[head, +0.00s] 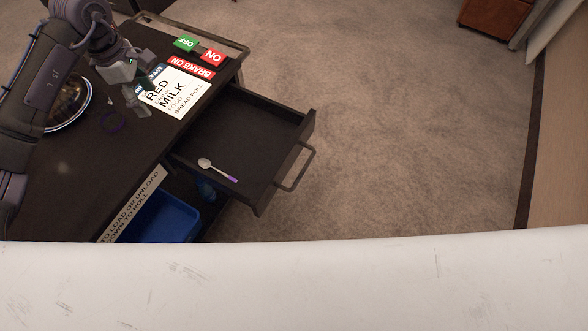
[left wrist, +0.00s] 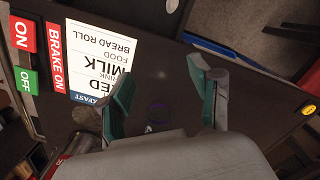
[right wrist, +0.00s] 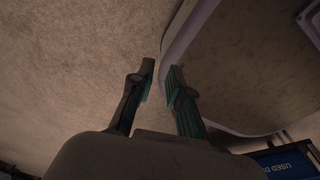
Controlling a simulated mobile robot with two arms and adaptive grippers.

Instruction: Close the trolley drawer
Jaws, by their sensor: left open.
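The trolley drawer (head: 245,120) is pulled out to the right of the dark trolley (head: 75,190). Its bar handle (head: 297,168) is on the drawer's outer right side. A spoon (head: 217,170) with a purple end lies inside. My left gripper (head: 138,98) is above the trolley top, beside the menu card and away from the drawer; its open, empty fingers show in the left wrist view (left wrist: 167,85). My right gripper is outside the head view. In the right wrist view (right wrist: 160,80) its fingers are slightly apart with nothing between them; the drawer cannot be made out there.
The menu card (head: 172,90), red signs (head: 212,56) and a green OFF sign (head: 186,43) are on the trolley top. A purple ring (head: 113,121) is near my left gripper. A blue bin (head: 160,218) is below the drawer's level. Carpet right of the drawer is clear.

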